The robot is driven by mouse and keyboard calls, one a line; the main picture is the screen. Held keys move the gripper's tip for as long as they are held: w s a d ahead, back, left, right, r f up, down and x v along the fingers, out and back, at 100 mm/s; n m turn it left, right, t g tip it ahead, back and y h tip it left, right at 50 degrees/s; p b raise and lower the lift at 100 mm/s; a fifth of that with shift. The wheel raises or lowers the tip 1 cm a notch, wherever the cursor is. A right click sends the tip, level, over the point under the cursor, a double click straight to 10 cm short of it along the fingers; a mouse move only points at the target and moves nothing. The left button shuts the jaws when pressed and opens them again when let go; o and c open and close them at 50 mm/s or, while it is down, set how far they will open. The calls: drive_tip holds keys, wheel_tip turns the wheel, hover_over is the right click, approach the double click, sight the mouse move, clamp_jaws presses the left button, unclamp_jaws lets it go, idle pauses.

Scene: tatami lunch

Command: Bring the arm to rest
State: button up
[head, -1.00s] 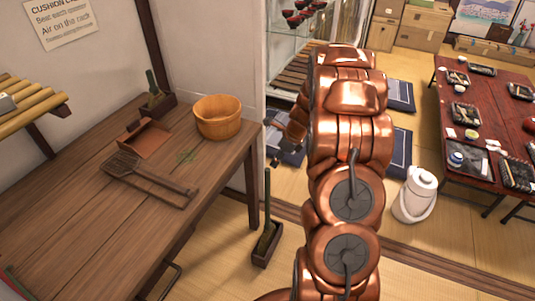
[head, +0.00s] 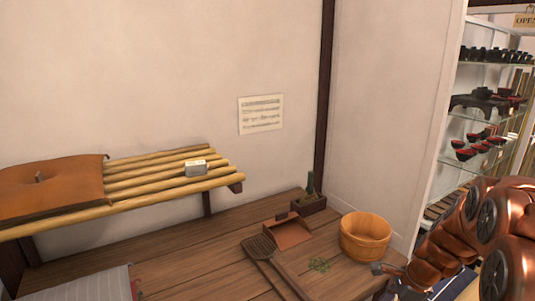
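My copper-coloured arm is at the right edge of the head view, folded, with its links cut off by the frame. My gripper (head: 388,278) is a small dark shape at the end of the arm, low in the picture, just right of and below the wooden bucket (head: 366,237). Its fingers are too small and partly cut off to tell open from shut. I see nothing held in it. I cannot tell whether it touches the table (head: 215,262).
A bamboo rack (head: 160,181) with a brown cushion (head: 50,187) juts from the wall at left. Shelves (head: 485,115) with bowls stand at right.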

drive_tip(key=s+a+r+n+g+h, duration=0.15)
drive_tip(key=s+a+r+n, duration=0.25)
drive_tip(key=s+a+n, duration=0.45)
drive_tip(key=s+a+r+n+g, duration=0.2)
drive_tip(key=s+a+r+n, duration=0.3)
drive_tip(key=s, duration=0.7)
drive_tip(key=s+d+n+h, duration=0.1)
drive_tip(key=s+n+h, duration=0.1)
drive_tip(key=s+n, duration=0.6)
wheel_tip(320, 180, up, 13)
drive_tip(key=p, duration=1.2)
drive_tip(key=shift+s+f+m+p, duration=0.2)
drive_tip(key=shift+m+p, duration=0.1)
drive_tip(key=shift+m, duration=0.15)
drive_tip(key=shift+c, duration=0.2)
drive_tip(key=shift+c, duration=0.7)
drive_tip(key=shift+d, duration=0.2)
